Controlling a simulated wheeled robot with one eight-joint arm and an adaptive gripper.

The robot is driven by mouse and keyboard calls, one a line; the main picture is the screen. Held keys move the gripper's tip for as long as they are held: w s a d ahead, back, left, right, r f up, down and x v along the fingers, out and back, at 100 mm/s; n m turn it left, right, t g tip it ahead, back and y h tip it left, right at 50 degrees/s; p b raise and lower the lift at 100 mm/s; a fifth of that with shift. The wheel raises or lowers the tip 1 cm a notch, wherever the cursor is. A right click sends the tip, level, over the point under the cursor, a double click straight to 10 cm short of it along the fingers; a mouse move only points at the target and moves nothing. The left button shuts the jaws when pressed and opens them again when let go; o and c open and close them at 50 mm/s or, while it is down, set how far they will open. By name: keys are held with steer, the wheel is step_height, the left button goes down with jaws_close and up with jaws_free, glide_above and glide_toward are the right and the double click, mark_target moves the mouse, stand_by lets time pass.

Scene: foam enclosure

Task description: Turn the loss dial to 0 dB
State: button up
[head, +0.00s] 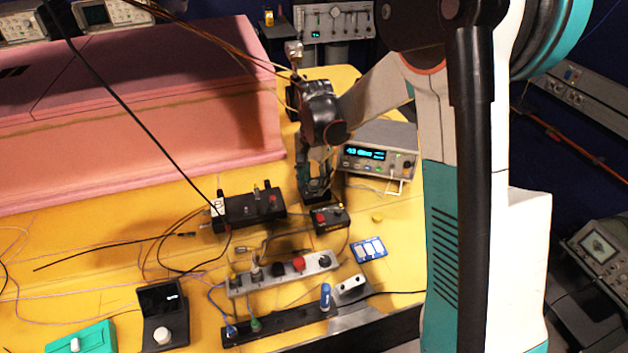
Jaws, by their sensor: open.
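No dial's loss marking is legible, so I cannot tell which knob is the loss dial. A black box with a small lit display (160,300) stands at the lower left and carries a pale round knob (162,335). A teal box (95,340) with a white knob (75,344) is left of it, partly cut off by the frame. My gripper (318,190) is open and points down at the yellow bench, behind a small black box with a red button (330,219). It is far from both pale knobs. Its fingertips are small and dark, and I see nothing held.
A grey strip with several knobs (285,273) crosses the yellow bench (390,270). A black box (250,207) and loose cables lie left of my gripper. A lit instrument (380,150) stands right of it. A pink foam block (140,120) fills the back left.

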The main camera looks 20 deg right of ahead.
jaws_close()
steer(key=shift+n, duration=0.3)
steer(key=n, duration=0.3)
steer(key=shift+n, duration=0.4)
steer(key=n, duration=0.3)
steer(key=shift+n, duration=0.3)
steer(key=n, duration=0.4)
steer(key=shift+n, duration=1.9)
